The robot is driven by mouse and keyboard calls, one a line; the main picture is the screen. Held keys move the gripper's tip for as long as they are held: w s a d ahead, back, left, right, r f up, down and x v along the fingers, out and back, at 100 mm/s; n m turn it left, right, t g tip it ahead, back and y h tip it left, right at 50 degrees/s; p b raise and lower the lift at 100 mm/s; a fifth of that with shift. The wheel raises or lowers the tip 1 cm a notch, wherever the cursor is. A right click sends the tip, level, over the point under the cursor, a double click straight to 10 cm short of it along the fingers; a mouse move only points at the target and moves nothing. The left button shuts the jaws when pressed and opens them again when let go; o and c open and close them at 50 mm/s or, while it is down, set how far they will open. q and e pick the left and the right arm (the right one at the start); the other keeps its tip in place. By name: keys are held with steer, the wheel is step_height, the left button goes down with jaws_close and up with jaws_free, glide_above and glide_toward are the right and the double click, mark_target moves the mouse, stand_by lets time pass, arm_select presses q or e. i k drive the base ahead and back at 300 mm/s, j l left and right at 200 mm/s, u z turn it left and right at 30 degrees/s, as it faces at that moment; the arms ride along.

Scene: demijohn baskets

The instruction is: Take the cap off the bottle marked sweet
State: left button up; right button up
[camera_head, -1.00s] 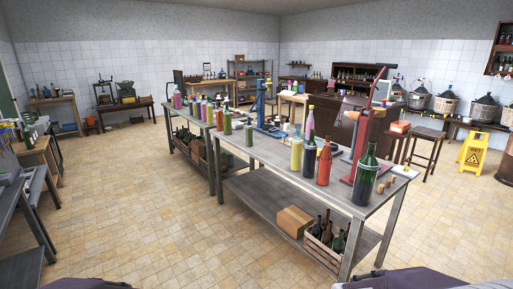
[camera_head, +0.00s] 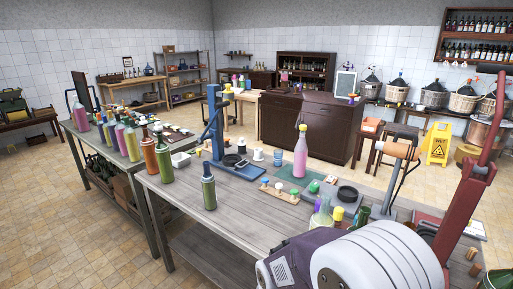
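Several bottles stand on the long grey table (camera_head: 240,215). A pink bottle (camera_head: 300,155) with a small yellowish top stands upright on a green mat (camera_head: 297,177). A dark green bottle (camera_head: 208,190) stands alone near the table's left edge. Behind my arm, at the front, are the upper parts of a purple bottle (camera_head: 320,212), a yellow-topped bottle (camera_head: 337,216) and a dark green bottle (camera_head: 363,214). No label is readable, so I cannot tell which bottle is marked sweet. Part of my arm covers the bottom right; neither gripper shows.
A blue stand press (camera_head: 217,125) stands mid-table and a red lever press (camera_head: 468,185) at the right. A wooden rack (camera_head: 278,195) with small caps lies near the mat. More bottles (camera_head: 119,138) crowd the left table. A yellow wet-floor sign (camera_head: 437,144) stands beyond. Floor at left is clear.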

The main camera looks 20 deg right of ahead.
mark_target(300, 149)
steer(key=i+j+z, duration=0.15)
steer(key=i+z, duration=0.3)
steer(key=i, duration=0.15)
steer(key=i+j+z, duration=0.45)
steer(key=i, duration=0.15)
steer(key=i+j+z, duration=0.45)
steer(key=i+j, duration=0.05)
steer(key=i, duration=0.05)
